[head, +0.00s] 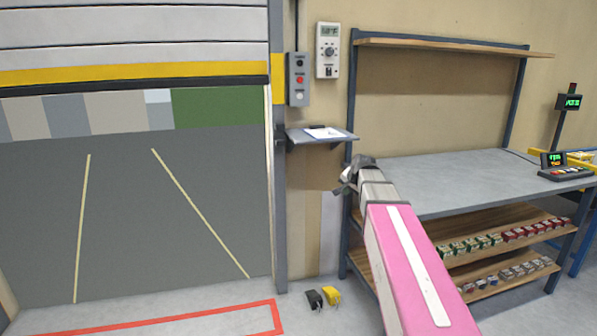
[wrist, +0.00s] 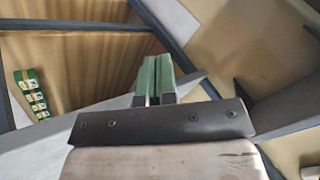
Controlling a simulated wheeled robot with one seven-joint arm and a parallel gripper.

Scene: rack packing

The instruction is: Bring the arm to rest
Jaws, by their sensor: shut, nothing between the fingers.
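My arm with a pink link (head: 408,265) reaches up from the lower right of the head view, in front of the workbench's left end. My gripper (head: 348,182) is at its far end, near the bench's left post and below the small wall shelf. In the wrist view my gripper (wrist: 155,80) shows two green fingers side by side, shut with nothing between them. It is clear of the bench as far as I can tell.
The grey workbench (head: 490,182) has an empty top at left and a scale (head: 560,168) at right. Its lower shelves (head: 470,262) hold several small boxes. A small wall shelf (head: 318,140) bears paper. Black and yellow objects (head: 331,296) lie on the floor. Open floor lies left.

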